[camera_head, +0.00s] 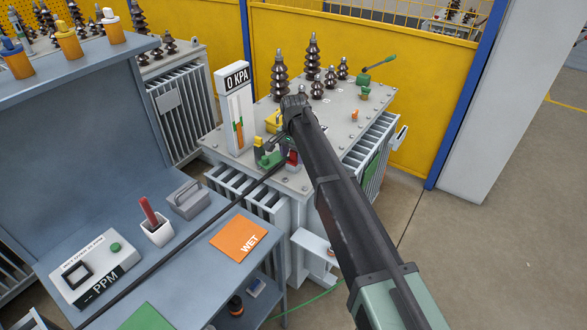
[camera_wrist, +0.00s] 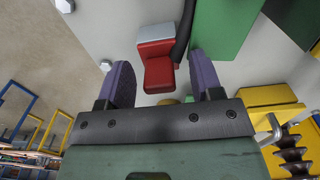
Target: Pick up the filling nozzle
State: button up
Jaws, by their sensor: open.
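A red block with a grey top (camera_wrist: 156,62), which looks like the filling nozzle, sits on the grey transformer lid in the wrist view. A black hose (camera_wrist: 184,32) runs beside it. In the head view the red part (camera_head: 292,158) shows at the lid's near edge, partly hidden by my arm, with the hose leading down left. My gripper (camera_wrist: 160,72) is open, with one purple finger on each side of the red block. I cannot tell whether they touch it. In the head view my fingers are hidden.
A green block (camera_wrist: 225,25) stands close by my right finger. Yellow and green fittings, a 0 KPA gauge (camera_head: 236,107) and dark ribbed bushings (camera_head: 312,58) stand on the transformer (camera_head: 335,150). A workbench (camera_head: 190,250) with a PPM meter (camera_head: 93,270) is at left.

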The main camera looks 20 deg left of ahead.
jog(key=shift+r, duration=0.15)
jog(key=c, duration=1)
jog(key=shift+c, duration=0.2)
jog(key=shift+r, duration=0.1)
notch_tip(320, 180, up, 20)
jog(key=p, duration=2)
